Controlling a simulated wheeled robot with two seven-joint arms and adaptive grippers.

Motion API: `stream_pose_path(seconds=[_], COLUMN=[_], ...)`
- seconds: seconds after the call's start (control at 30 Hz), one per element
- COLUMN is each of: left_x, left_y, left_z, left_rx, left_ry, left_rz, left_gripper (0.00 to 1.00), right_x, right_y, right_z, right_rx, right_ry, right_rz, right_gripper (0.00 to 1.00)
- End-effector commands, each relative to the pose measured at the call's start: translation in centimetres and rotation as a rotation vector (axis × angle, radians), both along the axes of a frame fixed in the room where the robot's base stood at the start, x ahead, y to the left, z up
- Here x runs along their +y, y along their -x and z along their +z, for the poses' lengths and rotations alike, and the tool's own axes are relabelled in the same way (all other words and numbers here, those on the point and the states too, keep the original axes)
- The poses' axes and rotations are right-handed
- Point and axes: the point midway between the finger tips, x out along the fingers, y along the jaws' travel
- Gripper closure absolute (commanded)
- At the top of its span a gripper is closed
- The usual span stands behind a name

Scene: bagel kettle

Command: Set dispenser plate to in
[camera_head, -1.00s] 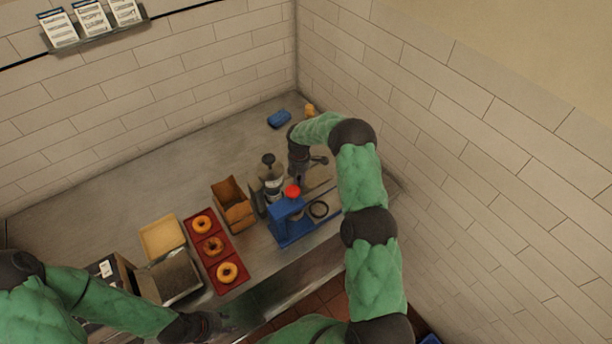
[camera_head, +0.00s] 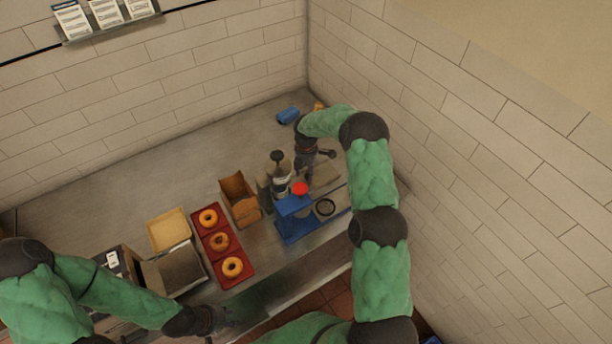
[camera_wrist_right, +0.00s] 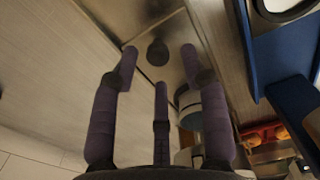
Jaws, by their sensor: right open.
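The blue dispenser (camera_head: 292,222) with a red top (camera_head: 300,188) stands at the counter's right. A flat plate with a dark ring (camera_head: 325,207) shows on its right side; whether it is in or out I cannot tell. In the right wrist view the blue body (camera_wrist_right: 290,55) is at upper right. My right gripper (camera_wrist_right: 160,55) is open, with a dark round knob (camera_wrist_right: 157,52) seen between its fingertips over a shiny metal surface. In the head view this gripper (camera_head: 310,170) is behind the dispenser, partly hidden. My left gripper (camera_head: 228,318) is low by the counter's front edge, blurred.
A black-topped canister (camera_head: 279,175) stands close left of the dispenser. A brown open box (camera_head: 239,199), a red tray (camera_head: 238,279) with bagels and a tan tray (camera_head: 168,230) lie further left. A blue object (camera_head: 288,115) is at the back. The back left counter is clear.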

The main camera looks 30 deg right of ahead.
Motion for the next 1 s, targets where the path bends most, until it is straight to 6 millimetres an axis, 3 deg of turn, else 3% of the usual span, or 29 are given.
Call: stream_pose_path(seconds=[0.2,0.43,0.6,1.0], left_x=[0.0,0.0,0.0,0.0], left_y=[0.0,0.0,0.0,0.0], left_z=[0.0,0.0,0.0,0.0], left_rx=[0.000,0.000,0.000,0.000], left_ry=[0.000,0.000,0.000,0.000], left_rz=[0.000,0.000,0.000,0.000], left_gripper=[0.66,0.66,0.66,0.66], right_x=[0.1,0.2,0.2,0.2], right_y=[-0.1,0.0,0.0,0.0], right_z=[4.6,7.9,8.9,9.0], right_rx=[-0.003,0.001,0.002,0.002], right_ry=[0.001,-0.001,-0.001,-0.001], right_rz=[0.002,0.001,0.001,0.001], right_gripper=[0.55,0.55,0.55,0.55])
